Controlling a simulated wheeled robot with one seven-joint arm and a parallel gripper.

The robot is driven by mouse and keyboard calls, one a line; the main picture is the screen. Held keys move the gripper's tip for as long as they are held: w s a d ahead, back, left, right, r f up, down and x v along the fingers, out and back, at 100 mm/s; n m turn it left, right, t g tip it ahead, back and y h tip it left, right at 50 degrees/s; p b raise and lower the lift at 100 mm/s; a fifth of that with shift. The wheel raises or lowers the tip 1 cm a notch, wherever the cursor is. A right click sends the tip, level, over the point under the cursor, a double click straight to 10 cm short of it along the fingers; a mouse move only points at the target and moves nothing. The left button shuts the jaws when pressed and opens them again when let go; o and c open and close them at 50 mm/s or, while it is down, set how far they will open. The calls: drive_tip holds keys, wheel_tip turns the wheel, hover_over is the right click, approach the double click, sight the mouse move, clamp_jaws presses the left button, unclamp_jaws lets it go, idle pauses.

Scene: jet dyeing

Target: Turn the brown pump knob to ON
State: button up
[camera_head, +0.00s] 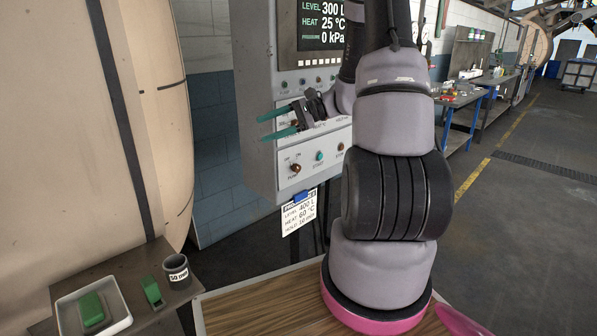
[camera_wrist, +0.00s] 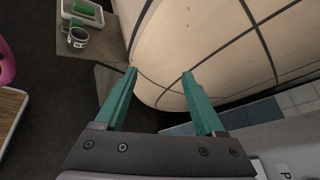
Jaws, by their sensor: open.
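The brown pump knob (camera_head: 295,168) sits at the lower left of the grey control panel (camera_head: 262,150) in the head view, with OFF and ON marks above it and PUMP below. The direction of its pointer is too small to tell. My gripper (camera_head: 268,126) is open and empty, with its teal fingers pointing left in front of the panel, above the knob and apart from it. In the wrist view my gripper (camera_wrist: 160,75) shows two spread teal fingers with nothing between them. The knob is not visible in the wrist view.
A display (camera_head: 321,25) reads 300 L, 25 °C and 0 kPa. A card (camera_head: 299,214) hangs under the panel. A large beige vessel (camera_head: 140,110) stands at left. A side table (camera_head: 140,312) holds a mug (camera_head: 177,271), a white tray (camera_head: 68,318) and green items.

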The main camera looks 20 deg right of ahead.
drive_tip(key=w+d+f+m+t, duration=0.6)
drive_tip(key=d+f+m+t, duration=0.1)
drive_tip(key=d+f, duration=0.25)
drive_tip(key=m+t+h, duration=0.5)
drive_tip(key=m+h, duration=0.2)
drive_tip(key=m, duration=0.1)
approach(299, 169)
drive_tip(key=x, duration=0.9)
drive_tip(key=shift+w+a+f, duration=0.1)
drive_tip(key=shift+w+a, duration=0.1)
drive_tip(key=shift+w, duration=0.15)
clamp_jaws()
